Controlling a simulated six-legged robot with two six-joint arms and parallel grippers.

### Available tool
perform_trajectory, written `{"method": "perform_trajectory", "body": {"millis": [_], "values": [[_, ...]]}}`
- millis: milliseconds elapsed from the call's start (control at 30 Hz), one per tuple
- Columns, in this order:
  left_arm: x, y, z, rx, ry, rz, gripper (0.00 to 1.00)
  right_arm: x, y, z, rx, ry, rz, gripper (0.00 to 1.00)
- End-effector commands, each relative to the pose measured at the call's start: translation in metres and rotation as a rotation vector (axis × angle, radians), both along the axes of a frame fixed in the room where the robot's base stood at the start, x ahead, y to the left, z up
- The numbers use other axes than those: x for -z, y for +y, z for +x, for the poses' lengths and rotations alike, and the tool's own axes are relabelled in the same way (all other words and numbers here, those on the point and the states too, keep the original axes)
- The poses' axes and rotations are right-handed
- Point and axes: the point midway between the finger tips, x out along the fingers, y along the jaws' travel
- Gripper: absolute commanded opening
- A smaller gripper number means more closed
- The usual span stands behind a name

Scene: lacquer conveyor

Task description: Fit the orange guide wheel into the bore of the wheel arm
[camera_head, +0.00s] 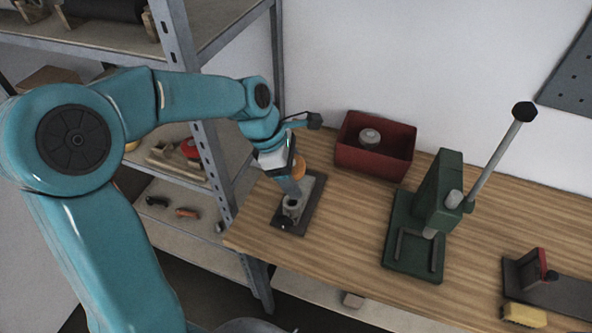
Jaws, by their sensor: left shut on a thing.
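My left gripper (293,178) comes in from the left over the workbench, pointing down. It is shut on the orange guide wheel (299,168), which shows as an orange disc partly hidden by the gripper. Just below is the wheel arm (291,204), a grey metal part with a round opening at its near end, lying on a dark base plate (312,199). The wheel appears above and beyond the bore end; the exact gap cannot be told. My right gripper is not in view.
A red bin (348,156) holding a round grey part (370,137) stands behind to the right. A green press (437,205) with a long raised lever stands further right. A red-jawed fixture (530,268) and a yellow block (525,316) lie at the lower right. A metal shelf (187,75) borders the bench's left.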

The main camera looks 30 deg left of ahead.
Motion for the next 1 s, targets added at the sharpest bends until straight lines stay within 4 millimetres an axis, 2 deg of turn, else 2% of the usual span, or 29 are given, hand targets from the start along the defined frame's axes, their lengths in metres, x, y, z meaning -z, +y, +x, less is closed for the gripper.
{"method": "perform_trajectory", "body": {"millis": [233, 700, 1000], "values": [[-0.001, 0.000, -0.002, -0.001, -0.002, -0.005, 0.32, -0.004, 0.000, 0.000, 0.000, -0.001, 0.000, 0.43], [0.044, 0.000, -0.001, -0.002, -0.002, -0.005, 0.32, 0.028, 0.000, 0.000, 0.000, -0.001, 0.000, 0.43], [0.050, 0.000, 0.001, -0.001, -0.002, -0.005, 0.32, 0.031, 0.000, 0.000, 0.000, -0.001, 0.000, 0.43]]}}
